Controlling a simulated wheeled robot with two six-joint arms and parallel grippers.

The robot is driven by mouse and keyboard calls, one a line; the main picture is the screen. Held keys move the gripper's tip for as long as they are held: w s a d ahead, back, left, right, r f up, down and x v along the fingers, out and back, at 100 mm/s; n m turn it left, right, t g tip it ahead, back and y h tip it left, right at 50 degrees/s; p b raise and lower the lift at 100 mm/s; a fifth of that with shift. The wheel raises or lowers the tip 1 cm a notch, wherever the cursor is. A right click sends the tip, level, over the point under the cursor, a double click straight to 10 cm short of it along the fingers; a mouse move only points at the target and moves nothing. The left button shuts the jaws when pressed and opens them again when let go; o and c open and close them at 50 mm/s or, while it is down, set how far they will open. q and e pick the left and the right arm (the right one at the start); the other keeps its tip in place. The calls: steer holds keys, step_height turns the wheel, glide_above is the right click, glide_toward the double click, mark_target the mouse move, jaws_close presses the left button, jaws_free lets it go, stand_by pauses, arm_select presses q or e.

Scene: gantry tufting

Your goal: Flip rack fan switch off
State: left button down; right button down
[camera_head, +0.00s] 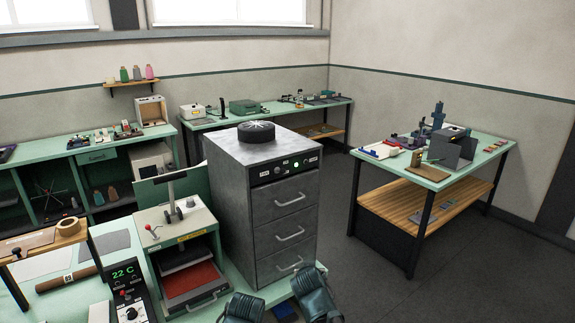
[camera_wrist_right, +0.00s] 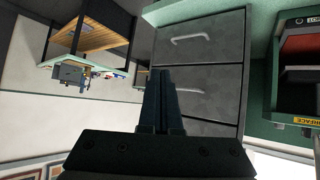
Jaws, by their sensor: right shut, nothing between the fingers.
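The grey rack cabinet (camera_head: 286,215) with drawers stands on the green bench in the head view. A black round fan (camera_head: 256,131) sits on its top. Its black front panel (camera_head: 286,168) has small controls and a lit green lamp (camera_head: 296,164). The controls are too small to tell which is the fan switch or how it is set. My right gripper (camera_wrist_right: 163,78) is shut and empty in the wrist view, in front of the cabinet's drawers (camera_wrist_right: 205,60). The panel is not visible there.
An oven-like box (camera_head: 183,245) with a red interior stands left of the cabinet, and a controller (camera_head: 130,292) reading 22 C beside it. A green-topped table (camera_head: 430,173) stands at the right. The floor (camera_head: 450,260) between is clear.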

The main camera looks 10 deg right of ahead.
steer(key=w+d+r+t+y+p, duration=0.1)
steer(key=w+r+t, duration=0.25)
steer(key=r, duration=0.35)
steer(key=w+d+r+t+p, duration=0.2)
steer(key=w+r+t, duration=0.15)
steer(key=r, duration=0.35)
steer(key=a+r+n+t+y+p, duration=0.1)
steer(key=r+n+y, duration=0.1)
steer(key=r+y, duration=0.3)
steer(key=a+r+n+t+y+p, duration=0.1)
steer(key=a+r+n+y+p, duration=0.1)
steer(key=r+y, duration=0.3)
steer(key=shift+a+r+n+y, duration=0.25)
steer(key=shift+r+n+y, duration=0.2)
steer(key=shift+r, duration=1)
steer(key=shift+w, duration=0.25)
step_height(320, 180, up, 3)
steer(key=p, duration=0.3)
glide_above(280, 171)
steer(key=s+d, duration=0.2)
steer(key=d, duration=0.1)
steer(key=f+b, duration=0.2)
steer(key=a+f+b, duration=0.1)
steer(key=f+b, duration=0.1)
steer(key=shift+w, duration=0.15)
steer(key=shift+r, duration=0.1)
steer(key=shift+d, duration=0.1)
